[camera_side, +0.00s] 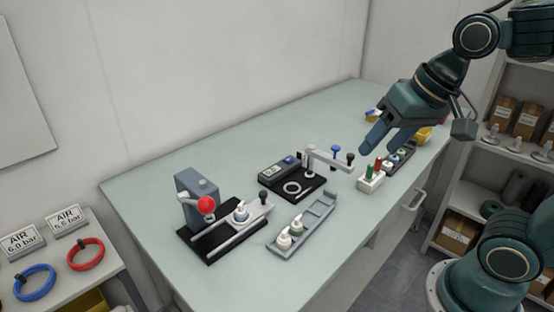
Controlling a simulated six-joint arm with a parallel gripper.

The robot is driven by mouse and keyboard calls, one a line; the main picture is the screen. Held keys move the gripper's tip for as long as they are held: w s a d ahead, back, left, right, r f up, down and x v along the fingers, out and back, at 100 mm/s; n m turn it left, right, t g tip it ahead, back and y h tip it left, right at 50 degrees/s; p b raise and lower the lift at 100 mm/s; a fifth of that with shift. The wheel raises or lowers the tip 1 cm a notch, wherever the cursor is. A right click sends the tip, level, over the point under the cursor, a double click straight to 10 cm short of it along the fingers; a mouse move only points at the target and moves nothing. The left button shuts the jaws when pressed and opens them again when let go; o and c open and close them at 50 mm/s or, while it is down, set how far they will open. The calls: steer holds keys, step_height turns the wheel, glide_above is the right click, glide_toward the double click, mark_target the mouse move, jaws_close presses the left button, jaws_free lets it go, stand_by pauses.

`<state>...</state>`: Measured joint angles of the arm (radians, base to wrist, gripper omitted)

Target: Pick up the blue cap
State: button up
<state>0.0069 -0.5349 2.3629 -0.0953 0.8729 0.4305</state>
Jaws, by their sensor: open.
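My gripper (382,146) is at the upper right, pointing down and left, with its two blue-grey fingers apart and nothing seen between them. It is above the right part of the table, over a dark tray (391,168) of small parts partly hidden near the fingers. A small bluish piece shows in that tray, but I cannot tell whether it is the blue cap. A blue knob-like piece (336,149) stands by the black fixture, left of the fingers.
A white block (370,181) holds red and green upright pieces. A black fixture (309,187) has a lever arm. A press with a red ball (206,205) and a grey tray (318,217) with white-topped parts stand further left. The table's back left is clear. Shelves stand right.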

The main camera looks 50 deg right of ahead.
steer(key=w+a+f+m+g+y, duration=0.1)
steer(key=w+a+m, duration=0.1)
steer(key=w+m, duration=0.4)
steer(key=w+a+f+m+g+y, duration=0.1)
steer(key=w+a+m, duration=0.15)
steer(key=w, duration=0.45)
steer(key=m+g+y, duration=0.1)
steer(key=m+y, duration=0.1)
steer(key=m, duration=0.8)
glide_toward(242, 205)
step_height(242, 205, up, 3)
steer(key=shift+d+r, duration=0.15)
steer(key=shift+d, duration=0.3)
steer(key=shift+h, duration=0.3)
steer(key=shift+x, duration=4.25)
steer(key=shift+s+a, duration=0.1)
steer(key=shift+s, duration=0.05)
steer(key=shift+x, duration=2.6)
